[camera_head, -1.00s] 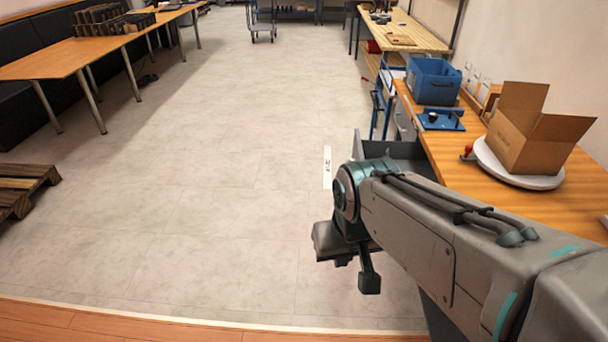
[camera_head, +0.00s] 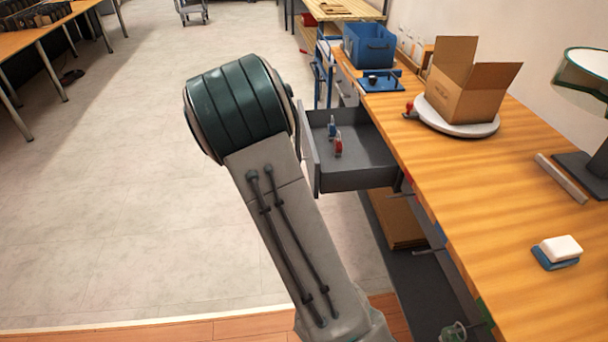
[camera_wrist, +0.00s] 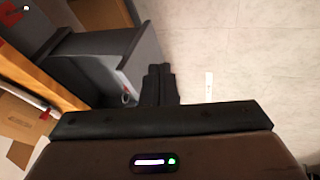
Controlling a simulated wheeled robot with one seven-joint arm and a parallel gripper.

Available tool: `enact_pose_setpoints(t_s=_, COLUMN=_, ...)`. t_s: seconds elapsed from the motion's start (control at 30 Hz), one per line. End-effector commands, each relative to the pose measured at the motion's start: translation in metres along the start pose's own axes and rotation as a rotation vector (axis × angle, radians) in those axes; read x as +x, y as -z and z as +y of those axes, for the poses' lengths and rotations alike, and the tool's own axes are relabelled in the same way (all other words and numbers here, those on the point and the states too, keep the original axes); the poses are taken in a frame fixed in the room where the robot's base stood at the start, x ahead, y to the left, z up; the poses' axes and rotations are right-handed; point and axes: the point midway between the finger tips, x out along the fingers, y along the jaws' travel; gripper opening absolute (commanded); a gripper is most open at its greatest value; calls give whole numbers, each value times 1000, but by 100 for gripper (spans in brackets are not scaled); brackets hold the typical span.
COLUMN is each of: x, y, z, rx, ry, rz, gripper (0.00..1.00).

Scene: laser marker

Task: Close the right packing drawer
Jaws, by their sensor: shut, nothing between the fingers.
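The grey packing drawer (camera_head: 360,178) is pulled out from under the wooden worktop in the head view. Its front panel (camera_head: 311,158) faces the aisle on the left. A small blue item (camera_head: 332,127) and a red one (camera_head: 338,145) are inside it. In the head view my arm stands left of the drawer and hides my gripper. In the wrist view my gripper (camera_wrist: 160,70) is shut and empty. Its fingers appear close beside a grey panel of the drawer (camera_wrist: 146,50); I cannot tell whether they touch.
The worktop (camera_head: 480,190) carries a cardboard box (camera_head: 468,88) on a round white turntable (camera_head: 455,124), a blue crate (camera_head: 369,46) and a blue fixture (camera_head: 382,80). A lower shelf (camera_head: 425,285) lies under it. The floor (camera_head: 110,190) left of my arm is clear.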

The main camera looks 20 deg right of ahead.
Motion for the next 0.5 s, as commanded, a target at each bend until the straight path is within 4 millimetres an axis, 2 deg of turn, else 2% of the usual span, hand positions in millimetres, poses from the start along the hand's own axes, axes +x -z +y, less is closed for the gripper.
enact_pose_setpoints(t_s=0.03, x=15, y=7, z=-8, rx=-6, ry=-32, rz=18, gripper=0)
enact_pose_setpoints(t_s=0.2, x=40, y=26, z=-23, rx=-10, ry=-93, rz=75, gripper=0)
enact_pose_setpoints(t_s=0.5, x=63, y=36, z=-27, rx=-13, ry=-120, rz=101, gripper=0)
